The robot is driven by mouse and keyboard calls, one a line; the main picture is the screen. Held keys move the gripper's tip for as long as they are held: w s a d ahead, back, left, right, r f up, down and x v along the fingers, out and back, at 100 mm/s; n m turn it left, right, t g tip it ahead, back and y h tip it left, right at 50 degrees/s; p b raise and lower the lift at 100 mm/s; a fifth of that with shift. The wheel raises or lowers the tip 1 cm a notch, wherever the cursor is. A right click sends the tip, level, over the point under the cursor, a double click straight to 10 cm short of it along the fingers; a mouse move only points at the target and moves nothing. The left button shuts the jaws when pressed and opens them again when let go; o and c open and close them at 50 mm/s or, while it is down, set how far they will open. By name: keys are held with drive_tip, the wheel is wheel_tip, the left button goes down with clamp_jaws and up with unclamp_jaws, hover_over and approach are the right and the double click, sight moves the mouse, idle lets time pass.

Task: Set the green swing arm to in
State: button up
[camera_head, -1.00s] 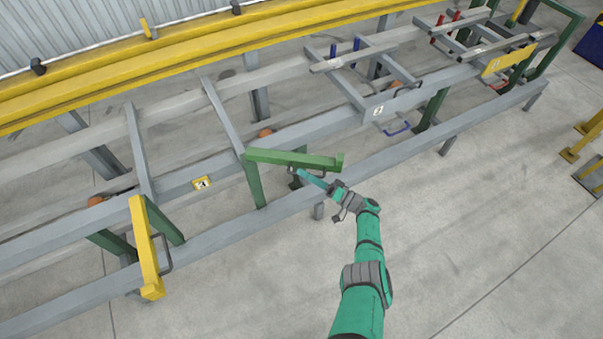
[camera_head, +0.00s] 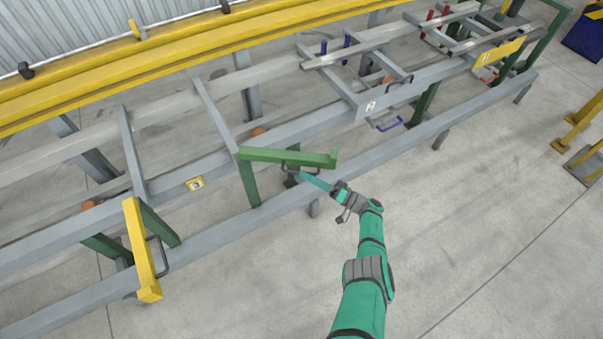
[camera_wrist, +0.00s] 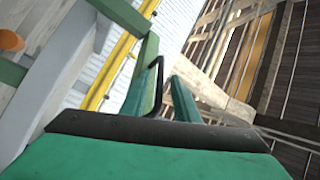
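The green swing arm (camera_head: 290,156) sticks out to the right from the top of its green post (camera_head: 250,182), roughly along the grey rails. A dark loop handle (camera_head: 286,169) hangs on its near side. My gripper (camera_head: 300,175) is at the handle, just below the swing arm. In the wrist view my gripper (camera_wrist: 160,98) has its two teal fingers spread, with the dark handle bar (camera_wrist: 158,75) showing between them and a gap to the right finger. The green swing arm (camera_wrist: 149,62) rises behind the left finger. Whether a finger touches the handle is unclear.
A yellow swing arm (camera_head: 142,250) with a dark handle points toward the front at left. A grey arm frame (camera_head: 335,80) with blue pins is further right, and another with red pins is beyond it. The grey lower rail (camera_head: 240,222) runs below my gripper.

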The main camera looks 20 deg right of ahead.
drive_tip(key=shift+v, duration=2.2)
